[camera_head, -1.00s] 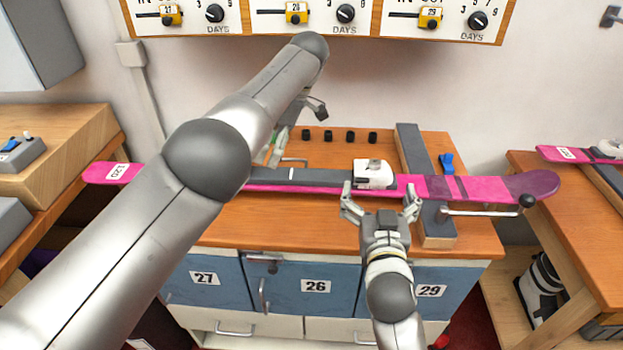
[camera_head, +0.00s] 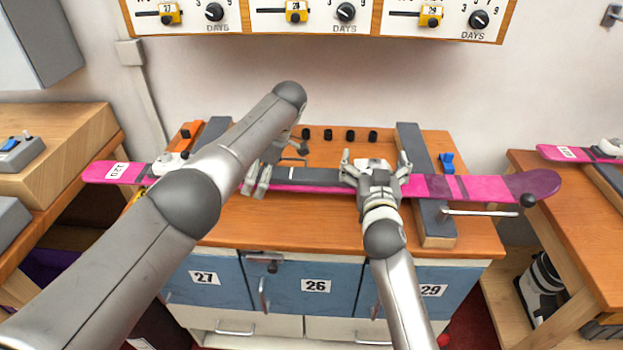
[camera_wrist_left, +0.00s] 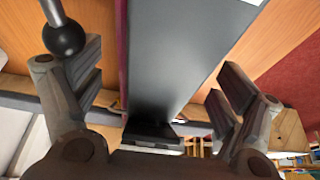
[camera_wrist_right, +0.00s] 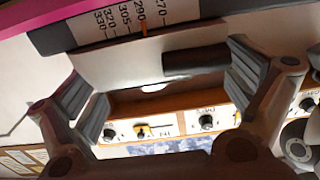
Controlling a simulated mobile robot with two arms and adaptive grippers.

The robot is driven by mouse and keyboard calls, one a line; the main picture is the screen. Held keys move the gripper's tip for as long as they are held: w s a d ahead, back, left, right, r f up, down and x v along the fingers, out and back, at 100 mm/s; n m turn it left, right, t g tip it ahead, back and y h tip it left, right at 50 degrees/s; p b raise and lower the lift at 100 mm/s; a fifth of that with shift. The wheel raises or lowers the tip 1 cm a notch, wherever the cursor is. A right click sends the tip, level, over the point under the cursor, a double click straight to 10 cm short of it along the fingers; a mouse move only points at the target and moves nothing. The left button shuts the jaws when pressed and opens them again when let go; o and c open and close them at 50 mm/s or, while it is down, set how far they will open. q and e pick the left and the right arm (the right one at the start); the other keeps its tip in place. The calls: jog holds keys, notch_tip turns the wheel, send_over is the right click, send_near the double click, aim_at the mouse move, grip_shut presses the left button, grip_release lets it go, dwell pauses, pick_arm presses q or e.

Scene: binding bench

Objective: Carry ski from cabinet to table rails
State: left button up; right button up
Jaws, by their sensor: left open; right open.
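The pink ski (camera_head: 460,187), with a dark grey centre plate and a "120" label near its left end, lies across two dark rails on the wooden table. The right rail (camera_head: 436,236) shows clearly; the left rail (camera_head: 216,129) is partly hidden by my left arm. My left gripper (camera_head: 256,180) is open at the ski left of its middle; in the left wrist view its fingers stand either side of the grey plate (camera_wrist_left: 185,50). My right gripper (camera_head: 374,160) is open over the white binding part, hiding some of it. Contact cannot be told.
A clamp handle with a black ball (camera_head: 527,200) sticks out at the right rail. A blue piece (camera_head: 447,162) and several black knobs stand behind. Blue cabinet doors (camera_head: 316,285) are below. Another ski (camera_head: 566,153) lies on the right-hand bench.

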pick_arm(q)
jog(key=shift+f, duration=0.1)
pick_arm(e)
jog(key=shift+w, duration=0.1)
pick_arm(q)
jog(key=shift+c, duration=0.4)
pick_arm(e)
jog(key=shift+c, duration=0.5)
pick_arm(q)
grip_shut()
pick_arm(e)
jog(key=c, duration=2)
pick_arm(q)
jog(key=shift+w+r, duration=0.1)
jog(key=shift+r, duration=0.1)
pick_arm(e)
jog(key=shift+a+r, duration=0.1)
jog(key=shift+r, duration=0.1)
